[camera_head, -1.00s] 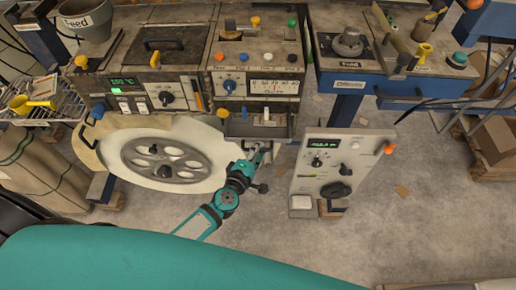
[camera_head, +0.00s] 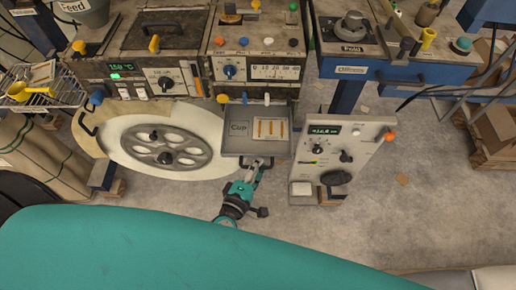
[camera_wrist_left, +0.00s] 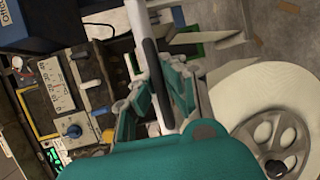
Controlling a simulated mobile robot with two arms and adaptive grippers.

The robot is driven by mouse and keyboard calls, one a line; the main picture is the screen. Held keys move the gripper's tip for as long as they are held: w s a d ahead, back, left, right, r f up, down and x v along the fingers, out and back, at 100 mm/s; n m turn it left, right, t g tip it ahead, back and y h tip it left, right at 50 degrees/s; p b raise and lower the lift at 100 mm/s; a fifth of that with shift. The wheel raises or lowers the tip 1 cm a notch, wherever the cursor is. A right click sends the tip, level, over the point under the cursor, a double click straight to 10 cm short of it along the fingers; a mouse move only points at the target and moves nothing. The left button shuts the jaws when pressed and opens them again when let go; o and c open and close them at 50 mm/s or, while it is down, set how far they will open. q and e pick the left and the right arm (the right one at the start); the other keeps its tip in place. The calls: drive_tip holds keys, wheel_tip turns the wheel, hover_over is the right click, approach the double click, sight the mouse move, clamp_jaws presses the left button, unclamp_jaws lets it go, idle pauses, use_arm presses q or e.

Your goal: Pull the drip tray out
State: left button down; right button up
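The drip tray (camera_head: 240,150) is a grey, shallow tray that sticks out from the front of the machine's right-hand section, below the dial panel. Its inside shows from above, with a label at left and a pale patch with orange strips at right. My left gripper (camera_head: 257,164) is at the tray's front edge. In the left wrist view my left gripper (camera_wrist_left: 158,95) has its fingers on both sides of a dark bar handle (camera_wrist_left: 150,55) and appears closed on it. My right gripper is not in view.
A white reel with a grey spoked hub (camera_head: 165,147) stands left of the tray. A control box (camera_head: 340,150) with knobs stands close to its right. A blue-framed bench (camera_head: 400,75) is at the upper right. Open floor (camera_head: 420,225) lies at the lower right.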

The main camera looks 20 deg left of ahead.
use_arm(q)
drive_tip(key=shift+s+d+r, duration=0.1)
drive_tip(key=shift+s+d, duration=0.15)
drive_tip(key=shift+s, duration=0.55)
drive_tip(key=shift+s+d+f, duration=0.1)
drive_tip(key=shift+s+d, duration=0.1)
drive_tip(key=shift+s, duration=0.6)
drive_tip(key=shift+s+d+r, duration=0.1)
drive_tip(key=shift+s+d, duration=0.15)
drive_tip(key=shift+s, duration=0.55)
drive_tip(key=c, duration=1.4)
unclamp_jaws()
drive_tip(key=shift+s, duration=0.1)
drive_tip(key=v, duration=1.2)
